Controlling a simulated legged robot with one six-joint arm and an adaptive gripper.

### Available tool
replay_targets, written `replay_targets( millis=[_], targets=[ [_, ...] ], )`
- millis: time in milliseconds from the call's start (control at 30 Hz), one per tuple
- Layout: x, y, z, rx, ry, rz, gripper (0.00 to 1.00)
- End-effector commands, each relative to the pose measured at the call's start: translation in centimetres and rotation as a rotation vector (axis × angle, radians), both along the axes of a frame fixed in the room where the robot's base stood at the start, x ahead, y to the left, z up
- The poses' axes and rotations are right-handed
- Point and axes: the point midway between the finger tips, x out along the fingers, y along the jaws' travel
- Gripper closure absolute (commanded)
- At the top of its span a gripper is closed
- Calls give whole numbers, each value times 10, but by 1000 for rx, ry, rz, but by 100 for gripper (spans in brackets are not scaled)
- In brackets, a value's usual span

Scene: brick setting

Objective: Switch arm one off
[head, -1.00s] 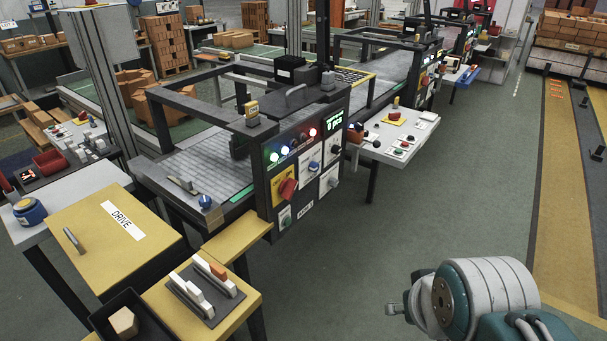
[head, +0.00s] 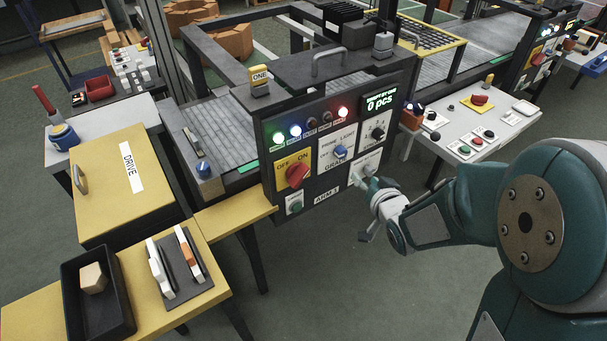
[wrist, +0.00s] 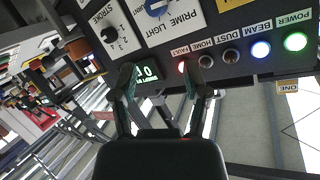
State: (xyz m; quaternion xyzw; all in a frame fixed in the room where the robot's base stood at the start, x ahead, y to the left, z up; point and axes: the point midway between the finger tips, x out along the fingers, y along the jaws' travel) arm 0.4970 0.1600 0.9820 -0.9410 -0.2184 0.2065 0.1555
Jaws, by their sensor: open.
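The control panel marked ARM 1 (head: 326,197) stands upright at the front of the first machine, under a yellow ONE tag (head: 259,80). Its red rotary switch (head: 297,175) sits on a yellow OFF/ON plate at the panel's left; its handle seems to tilt toward ON. The green lamp (head: 278,138) is lit. My gripper (head: 366,182) is in front of the panel's lower right, right of the red switch. In the wrist view my gripper (wrist: 163,92) is open and empty, with the counter display (wrist: 148,74) between its fingers. The red switch is not seen there.
The panel also carries a blue dial (head: 340,152), a black dial (head: 378,133) and a green button (head: 295,205). A white console (head: 470,125) stands to the right. A yellow DRIVE box (head: 110,185) and a black tray (head: 95,300) are at the left. The floor in front is clear.

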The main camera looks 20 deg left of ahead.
Motion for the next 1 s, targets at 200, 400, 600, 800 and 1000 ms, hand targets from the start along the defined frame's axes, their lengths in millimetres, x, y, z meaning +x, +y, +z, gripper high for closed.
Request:
replay_targets(
  millis=[200, 400, 600, 800, 1000],
  targets=[
    [-17, 55, -47, 276, -16, 167, 40],
    [-36, 76, -65, 458, -9, 256, 40],
    [-35, 84, -65, 497, -13, 275, 40],
    [-14, 111, -66, 494, -13, 276, 40],
    [10, 139, -66, 494, -14, 274, 40]
  ],
)
